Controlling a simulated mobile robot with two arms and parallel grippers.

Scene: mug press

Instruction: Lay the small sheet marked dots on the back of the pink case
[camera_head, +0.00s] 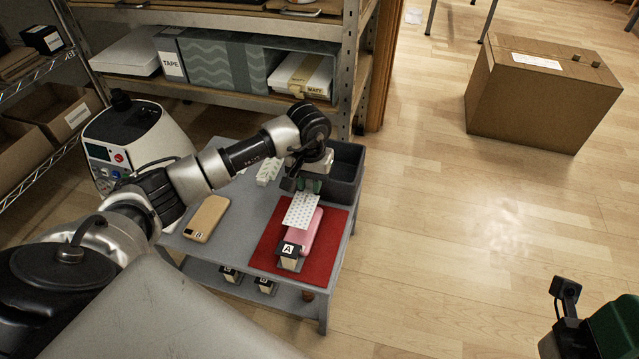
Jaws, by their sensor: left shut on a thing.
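My left gripper (309,184) is shut on the small white sheet marked with dots (301,211) and holds it by its far edge. The sheet hangs over the pink case (309,240) and covers its upper left part in the picture. I cannot tell whether the sheet touches the case. The pink case lies on a red mat (263,258), with a small block marked A (289,258) at its near end. Part of my right arm shows at the lower right, but its gripper jaws are not visible.
A tan phone case (206,218) lies on the left of the grey table (238,237). A dark bin (346,172) stands at the back right. A white machine (124,135) stands at the left. Small blocks sit on the lower shelf. A cardboard box (540,95) stands on the floor.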

